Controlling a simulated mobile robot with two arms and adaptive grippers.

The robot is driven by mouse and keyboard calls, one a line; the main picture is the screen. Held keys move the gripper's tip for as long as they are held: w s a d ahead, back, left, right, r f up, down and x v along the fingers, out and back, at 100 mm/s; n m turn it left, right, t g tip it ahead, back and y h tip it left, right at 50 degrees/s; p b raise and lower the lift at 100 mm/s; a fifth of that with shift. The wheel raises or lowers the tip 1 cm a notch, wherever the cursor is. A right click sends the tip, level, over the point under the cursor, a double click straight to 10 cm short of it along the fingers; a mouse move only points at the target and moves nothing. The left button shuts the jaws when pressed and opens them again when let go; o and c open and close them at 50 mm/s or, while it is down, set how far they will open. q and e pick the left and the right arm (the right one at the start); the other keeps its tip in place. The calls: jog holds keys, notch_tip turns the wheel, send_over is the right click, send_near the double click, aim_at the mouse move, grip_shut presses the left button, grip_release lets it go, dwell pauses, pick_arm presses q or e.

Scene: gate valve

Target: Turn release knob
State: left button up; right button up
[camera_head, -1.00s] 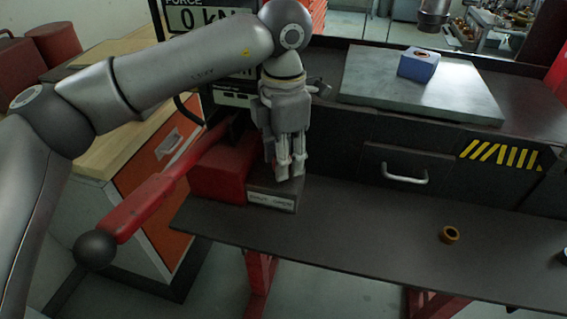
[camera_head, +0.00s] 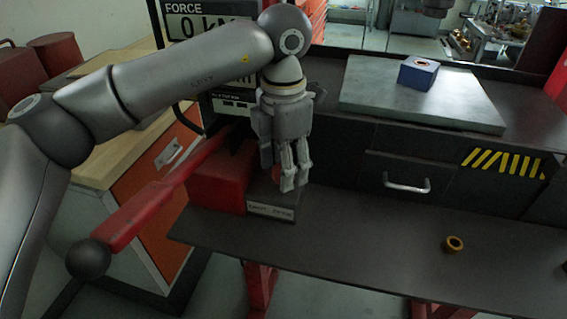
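My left gripper (camera_head: 287,180) points down over a dark block with a white label (camera_head: 270,211) on its front, beside a red housing (camera_head: 217,182). A small bit of red (camera_head: 276,173) shows at the fingers, probably the release knob; the fingers hide most of it. The fingers look close together, but I cannot tell whether they grip it. A long red lever (camera_head: 150,208) with a black ball end (camera_head: 88,259) slants out from the housing to the lower left. My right gripper is not in view.
A display reading FORCE (camera_head: 207,22) stands behind my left arm. A blue block (camera_head: 418,72) sits on a grey plate (camera_head: 400,97) at the back right. A small brass ring (camera_head: 453,245) lies on the dark bench (camera_head: 370,235), which is otherwise mostly clear.

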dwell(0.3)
pick_arm(q)
notch_tip(320, 180, up, 12)
dwell(0.5)
jog(key=shift+f, duration=0.1)
